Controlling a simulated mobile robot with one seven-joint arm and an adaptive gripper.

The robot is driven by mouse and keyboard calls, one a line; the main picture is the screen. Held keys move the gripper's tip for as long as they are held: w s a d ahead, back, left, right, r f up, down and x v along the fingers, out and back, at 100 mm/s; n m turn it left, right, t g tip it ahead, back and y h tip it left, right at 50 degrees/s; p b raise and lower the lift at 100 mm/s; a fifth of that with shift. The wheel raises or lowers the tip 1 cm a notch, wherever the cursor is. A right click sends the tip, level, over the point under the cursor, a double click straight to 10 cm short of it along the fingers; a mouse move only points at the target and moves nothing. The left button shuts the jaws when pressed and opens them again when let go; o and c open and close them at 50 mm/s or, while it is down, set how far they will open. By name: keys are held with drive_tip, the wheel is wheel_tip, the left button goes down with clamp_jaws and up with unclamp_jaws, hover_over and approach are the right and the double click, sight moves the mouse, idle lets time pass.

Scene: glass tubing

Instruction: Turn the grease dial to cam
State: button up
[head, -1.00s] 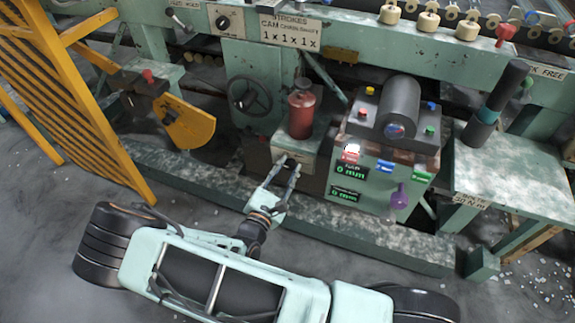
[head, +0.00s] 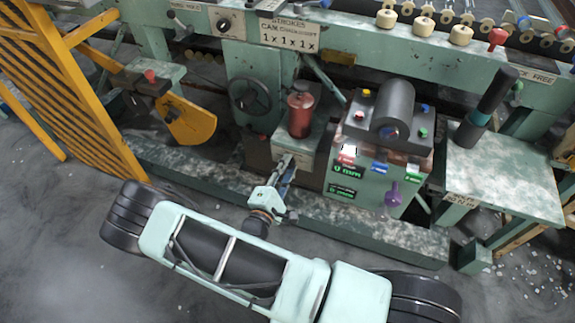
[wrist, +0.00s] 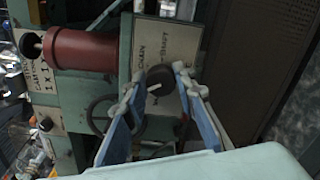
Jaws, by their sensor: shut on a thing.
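The grease dial (wrist: 160,80) is a small dark round knob on a pale lettered plate (wrist: 180,40), in the wrist view. In the head view my gripper (head: 287,163) reaches the front of the box under a red canister (head: 300,115) and hides the dial. The canister also shows in the wrist view (wrist: 85,49).
A control box (head: 365,185) with coloured buttons and green displays stands close to the right. A dark handwheel (head: 250,97) is to the left. A green beam (head: 350,225) runs low beneath my gripper. A yellow guard (head: 75,85) stands far left.

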idle(0.3)
drive_tip(key=o, duration=1.2)
drive_tip(key=shift+c, duration=0.2)
drive_tip(key=v, duration=0.7)
drive_tip(key=shift+s, duration=0.3)
drive_tip(key=shift+a, duration=0.1)
